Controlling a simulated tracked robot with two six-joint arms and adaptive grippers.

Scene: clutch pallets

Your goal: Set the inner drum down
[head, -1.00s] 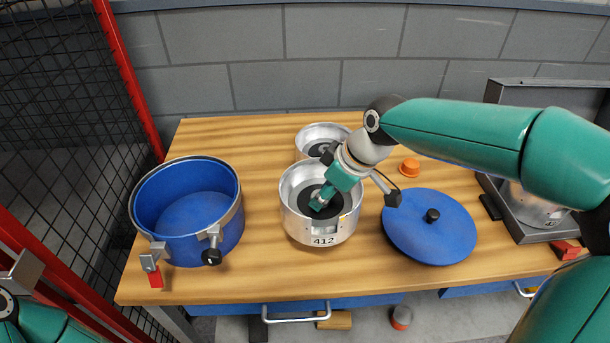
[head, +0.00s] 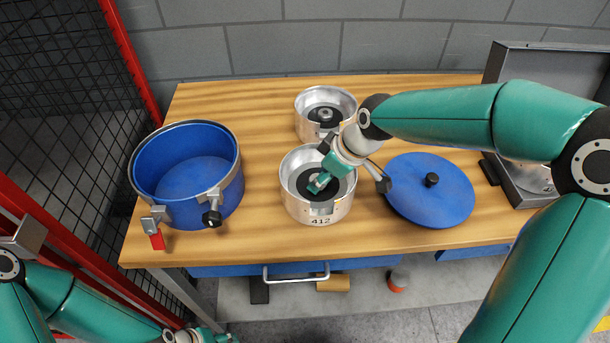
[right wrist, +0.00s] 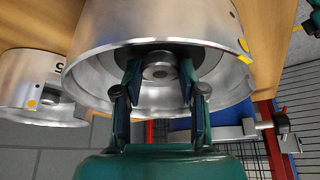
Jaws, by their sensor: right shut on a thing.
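The inner drum (head: 301,207) is a silver open-topped drum marked 412, in the middle of the head view. My right gripper (head: 318,184) reaches down inside it and is shut on its dark centre hub. The right wrist view shows the drum wall (right wrist: 150,45) and both fingers (right wrist: 158,92) on either side of the hub (right wrist: 158,58). The drum is upright over the front-middle of the bench (head: 250,235); I cannot tell whether its base touches the wood. My left gripper (head: 205,336) is partly cut off at the bottom edge.
A blue tub (head: 225,190) with clamps stands left of the drum. A blue lid (head: 405,195) with a black knob lies close on the right. A second silver drum (head: 310,129) stands just behind. A grey case (head: 525,75) is at right. Bare wood shows between tub and drum.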

